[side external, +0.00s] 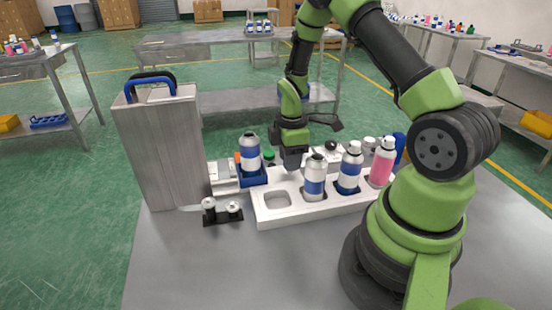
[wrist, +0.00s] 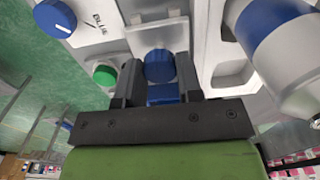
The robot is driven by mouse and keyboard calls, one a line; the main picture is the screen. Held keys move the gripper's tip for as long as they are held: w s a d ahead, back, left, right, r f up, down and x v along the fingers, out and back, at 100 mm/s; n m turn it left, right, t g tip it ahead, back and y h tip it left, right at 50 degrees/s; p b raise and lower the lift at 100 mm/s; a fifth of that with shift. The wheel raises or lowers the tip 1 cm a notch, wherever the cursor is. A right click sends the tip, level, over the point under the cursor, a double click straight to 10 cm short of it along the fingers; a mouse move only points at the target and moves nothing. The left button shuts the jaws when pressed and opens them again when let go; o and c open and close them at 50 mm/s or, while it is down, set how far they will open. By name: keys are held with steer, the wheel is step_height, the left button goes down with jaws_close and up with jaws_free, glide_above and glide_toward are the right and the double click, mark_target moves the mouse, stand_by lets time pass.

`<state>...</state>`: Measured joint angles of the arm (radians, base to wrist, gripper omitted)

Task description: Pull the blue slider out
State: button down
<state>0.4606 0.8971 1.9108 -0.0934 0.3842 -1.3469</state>
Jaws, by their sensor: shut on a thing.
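The blue slider (side external: 253,179) sits at the right side of the grey crimping machine (side external: 160,145), with a white can with a blue band (side external: 249,153) upright on it. In the wrist view a round blue knob and a blue block of the slider (wrist: 161,94) lie between the two dark fingers of my gripper (wrist: 159,70). The gripper is shut on this blue part. In the side view my gripper (side external: 292,162) is low, just right of the slider and behind the white tray, and its fingertips are partly hidden.
The white tray (side external: 277,216) holds two blue-banded cans (side external: 315,178) and a pink can (side external: 382,162); its left pocket is empty. A small black stand (side external: 223,216) with two pieces is in front of the machine. Green (wrist: 104,75) and blue (wrist: 55,17) knobs are near the fingers.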

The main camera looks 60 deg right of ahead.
steer(key=shift+s+d, duration=0.15)
steer(key=shift+d, duration=0.1)
steer(key=c, duration=0.8)
jaws_free()
steer(key=shift+a, duration=0.1)
steer(key=shift+r, duration=0.1)
step_height(320, 180, up, 9)
steer(key=shift+r, duration=0.4)
